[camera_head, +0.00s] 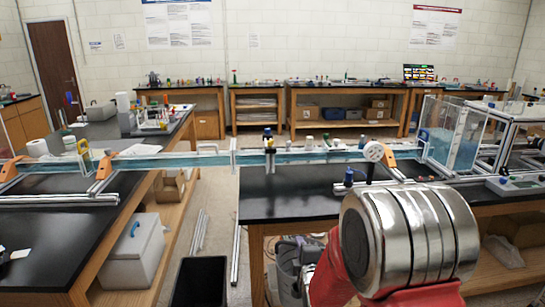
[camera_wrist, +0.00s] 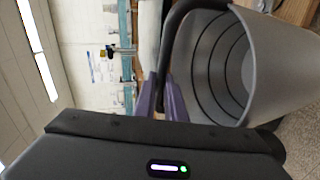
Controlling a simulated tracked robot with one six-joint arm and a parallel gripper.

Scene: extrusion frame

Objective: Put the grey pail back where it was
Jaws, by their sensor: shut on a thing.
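The grey pail (camera_wrist: 283,62) is in the right half of the wrist view. Its open mouth faces the camera, showing an empty, ringed inside, and a dark band arcs around the mouth. My gripper (camera_wrist: 166,88) has two purple fingers, shut on the pail beside its dark handle or rim; I cannot tell exactly which part is between the tips. The pail looks sideways in this view because the wrist camera is turned.
A black bin (camera_head: 199,281) stands on the floor between the left bench (camera_head: 60,238) and the middle bench (camera_head: 285,204). A white box with a blue handle (camera_head: 138,252) sits on the left bench's lower shelf. A long clear channel (camera_head: 200,160) spans the aisle between the benches.

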